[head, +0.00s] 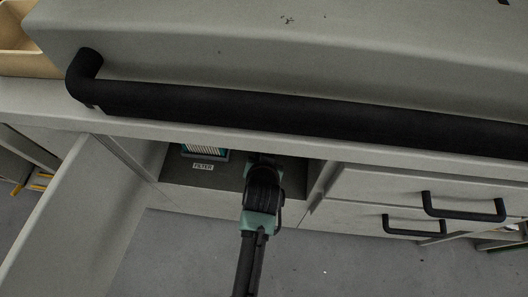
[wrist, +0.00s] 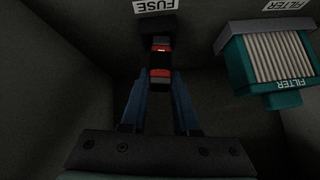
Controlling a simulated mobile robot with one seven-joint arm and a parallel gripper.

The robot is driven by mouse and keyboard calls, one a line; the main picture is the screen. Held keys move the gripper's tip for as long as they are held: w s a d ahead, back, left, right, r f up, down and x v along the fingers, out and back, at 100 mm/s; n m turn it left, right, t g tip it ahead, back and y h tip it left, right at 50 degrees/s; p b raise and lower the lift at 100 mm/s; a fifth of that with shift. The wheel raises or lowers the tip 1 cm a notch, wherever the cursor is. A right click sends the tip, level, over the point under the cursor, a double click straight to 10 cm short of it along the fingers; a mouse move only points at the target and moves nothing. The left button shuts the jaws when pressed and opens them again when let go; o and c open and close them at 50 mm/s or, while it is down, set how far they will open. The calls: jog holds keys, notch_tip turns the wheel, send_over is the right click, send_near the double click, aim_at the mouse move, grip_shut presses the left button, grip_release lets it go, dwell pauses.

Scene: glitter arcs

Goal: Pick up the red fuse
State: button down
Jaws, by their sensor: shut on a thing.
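The red fuse (wrist: 160,73) shows in the wrist view as a small red and dark block just below the white FUSE label (wrist: 156,6). My gripper (wrist: 160,82) is shut on it, with one blue finger on each side. The fuse's far end meets a dark holder (wrist: 158,25) under the label; I cannot tell whether it is still seated there. In the head view my arm reaches into the open compartment (head: 205,178), and the fuse and fingertips are hidden.
A teal filter (wrist: 270,60) with white pleats is mounted to the right of the fuse. The compartment's door (head: 65,215) stands open on the left. A thick black rail (head: 300,118) runs above the opening, and drawers with black handles (head: 463,208) are on the right.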

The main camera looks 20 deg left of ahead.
jog(key=shift+s+a+f+t+y, duration=0.15)
jog(key=shift+s+f+t+y, duration=0.25)
jog(key=shift+s, duration=0.3)
notch_tip(320, 180, up, 6)
jog(key=s+p, duration=0.1)
jog(key=p, duration=0.1)
jog(key=s+d+p, duration=0.1)
jog(key=s+d, duration=0.2)
jog(key=s, duration=0.4)
jog(key=s+d, duration=0.4)
jog(key=s, duration=0.4)
jog(key=s+d+r+g+h+p, duration=0.1)
jog(key=s+r+g+p, duration=0.2)
jog(key=r+p, duration=0.3)
jog(key=s+p, duration=0.1)
jog(key=p, duration=0.1)
jog(key=shift+s+d+h+p, duration=0.3)
jog(key=shift+d+p, duration=0.05)
jog(key=shift+d, duration=0.05)
